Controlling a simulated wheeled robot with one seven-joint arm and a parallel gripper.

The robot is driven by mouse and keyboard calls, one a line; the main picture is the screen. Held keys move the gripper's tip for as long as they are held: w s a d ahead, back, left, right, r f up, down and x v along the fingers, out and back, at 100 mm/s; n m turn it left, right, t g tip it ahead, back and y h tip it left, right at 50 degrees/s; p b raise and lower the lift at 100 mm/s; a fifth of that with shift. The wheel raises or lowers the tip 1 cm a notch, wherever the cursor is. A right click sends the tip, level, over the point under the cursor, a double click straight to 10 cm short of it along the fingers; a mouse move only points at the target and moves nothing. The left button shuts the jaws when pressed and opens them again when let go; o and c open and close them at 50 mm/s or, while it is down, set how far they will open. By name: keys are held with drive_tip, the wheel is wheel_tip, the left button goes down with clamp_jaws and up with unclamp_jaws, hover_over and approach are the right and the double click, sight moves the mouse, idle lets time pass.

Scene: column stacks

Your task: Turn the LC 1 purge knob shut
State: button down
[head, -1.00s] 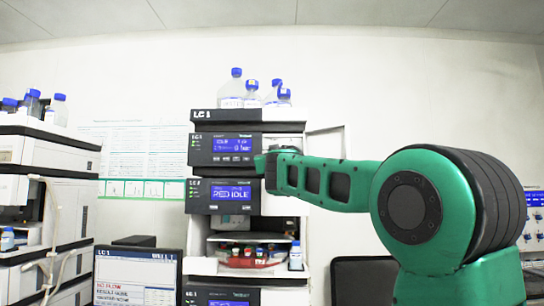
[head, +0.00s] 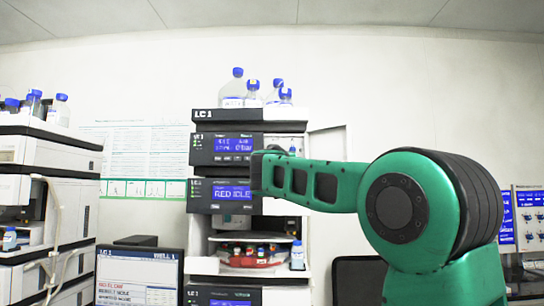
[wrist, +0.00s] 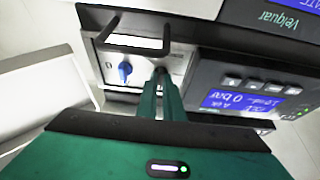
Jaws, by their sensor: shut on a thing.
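In the wrist view my gripper (wrist: 161,82) points at a pale panel, its narrow green fingers close together on a small dark knob (wrist: 160,71), which they largely cover. A blue knob (wrist: 125,72) with a pointed grip sits on the same panel, just left of the fingers and apart from them. I cannot read a label that says which is the purge knob. In the head view the LC 1 stack (head: 228,115) stands mid-picture.
A dark handle-like bar (wrist: 135,42) stands out from the panel close to the fingertips. A pump display (wrist: 240,100) reads 0 bar. Blue-capped bottles (head: 253,93) stand on top of the stack. A monitor (head: 138,275) is at lower left. An open door (head: 328,142) juts out at right.

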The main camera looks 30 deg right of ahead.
drive_tip(key=c, duration=1.9)
unclamp_jaws()
drive_tip(key=shift+w+f, duration=0.15)
drive_tip(key=v, duration=1)
drive_tip(key=shift+a, duration=0.25)
drive_tip(key=shift+f, duration=0.15)
drive_tip(key=s+d+f+g+y, duration=0.2)
drive_tip(key=s+d+f+g, duration=0.15)
drive_tip(key=f, duration=0.75)
drive_tip(key=s+d+f+g+y, duration=0.25)
drive_tip(key=s+f, duration=0.25)
drive_tip(key=f, duration=0.7)
drive_tip(key=s+d+f+g+y, duration=0.15)
drive_tip(key=s+f+g, duration=0.25)
drive_tip(key=f, duration=0.7)
drive_tip(key=s+a+f+g+y, duration=0.3)
drive_tip(key=s+a+f+g, duration=0.1)
drive_tip(key=s+f, duration=0.6)
drive_tip(key=s+a+f+g+y, duration=0.3)
drive_tip(key=s+a+f+g, duration=0.2)
drive_tip(key=s+f, duration=0.6)
drive_tip(key=s+a, duration=0.1)
drive_tip(key=s, duration=0.4)
drive_tip(key=shift+s+n+y, duration=0.25)
drive_tip(key=shift+n+y, duration=0.05)
drive_tip(key=shift+y, duration=0.1)
